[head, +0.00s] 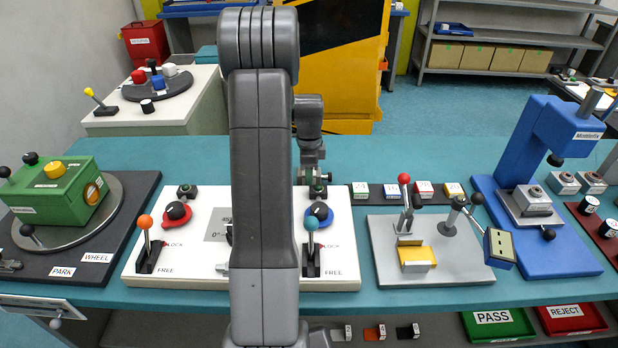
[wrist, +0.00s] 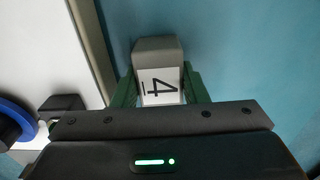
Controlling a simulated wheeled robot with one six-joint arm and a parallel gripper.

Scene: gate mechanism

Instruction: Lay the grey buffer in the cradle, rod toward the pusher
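My gripper (wrist: 160,84) has its green fingers against both sides of a grey block (wrist: 158,49), which I take to be the grey buffer. A white label on it reads what looks like 14. No rod shows on it. My arm hides the block in the head view, where part of my wrist (head: 310,150) shows above the table behind the white panel.
The white panel (head: 190,270) carries knobs and levers and lies partly behind my arm. A blue press (head: 540,150) is farther right. Bare teal table lies behind the panel.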

